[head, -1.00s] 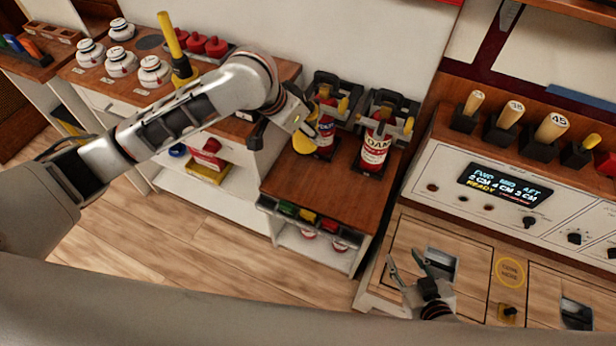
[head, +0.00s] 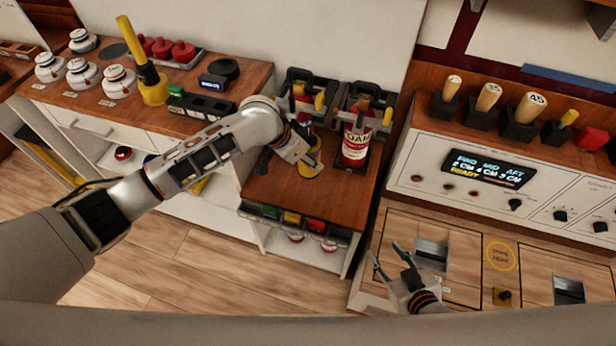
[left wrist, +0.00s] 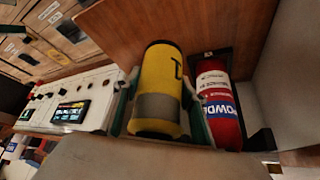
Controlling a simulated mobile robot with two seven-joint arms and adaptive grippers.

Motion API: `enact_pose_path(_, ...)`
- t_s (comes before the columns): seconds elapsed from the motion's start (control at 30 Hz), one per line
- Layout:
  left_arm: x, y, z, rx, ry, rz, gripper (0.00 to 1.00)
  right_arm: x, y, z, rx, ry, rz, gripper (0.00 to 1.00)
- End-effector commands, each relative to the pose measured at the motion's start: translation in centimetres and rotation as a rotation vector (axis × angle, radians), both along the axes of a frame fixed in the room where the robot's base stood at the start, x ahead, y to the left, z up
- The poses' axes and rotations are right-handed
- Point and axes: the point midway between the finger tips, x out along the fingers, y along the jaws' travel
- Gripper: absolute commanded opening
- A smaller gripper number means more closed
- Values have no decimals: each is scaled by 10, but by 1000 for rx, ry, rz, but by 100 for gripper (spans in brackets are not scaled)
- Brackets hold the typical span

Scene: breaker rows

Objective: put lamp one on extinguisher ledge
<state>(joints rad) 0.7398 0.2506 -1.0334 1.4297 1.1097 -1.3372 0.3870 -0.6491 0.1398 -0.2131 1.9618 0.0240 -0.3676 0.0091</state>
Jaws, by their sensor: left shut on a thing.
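My left gripper (head: 305,154) is shut on a yellow lamp (head: 313,157). In the left wrist view the lamp (left wrist: 158,85) is a yellow cylinder with a grey band and part of a dark letter, between the two fingers. It is over the wooden extinguisher ledge (head: 300,203), in front of the left extinguisher. I cannot tell whether its base touches the ledge. The left extinguisher is mostly hidden in the head view; a red one with a blue label (left wrist: 218,100) stands beside the lamp in the left wrist view. My right gripper (head: 392,264) is open and empty.
The ledge's front is clear. A yellow-handled tool (head: 150,85) and white jars (head: 85,74) stand on the left counter. A control panel (head: 480,175) is at right.

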Motion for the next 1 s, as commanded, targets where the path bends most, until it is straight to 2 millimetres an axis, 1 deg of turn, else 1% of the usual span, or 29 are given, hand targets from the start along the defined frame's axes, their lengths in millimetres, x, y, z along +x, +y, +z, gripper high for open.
enact_pose_path(0.03, 0, -1, -13, -1, 0, 2, 5, -1, 0, -6, -1, 3, 0, 40)
enact_pose_path(0.13, 0, -1, -29, -3, 0, 1, 5, -2, -1, -12, -2, 7, 0, 40)
enact_pose_path(0.23, 1, -1, -38, -2, -2, -1, 5, -3, -1, -14, -2, 9, 0, 40)
enact_pose_path(0.43, 0, -1, -48, -3, -1, 0, 5, -2, -1, -16, -2, 8, 0, 40)
enact_pose_path(0.6, 0, -1, -73, -1, 0, 1, 5, -2, 0, -21, 0, 5, 0, 40)
enact_pose_path(0.7, 1, -1, -83, -2, -1, 0, 5, -2, 0, -24, 0, 6, -1, 40)
enact_pose_path(1.0, 1, -1, -84, -3, -3, 0, 5, -2, 0, -23, 0, 6, -1, 40)
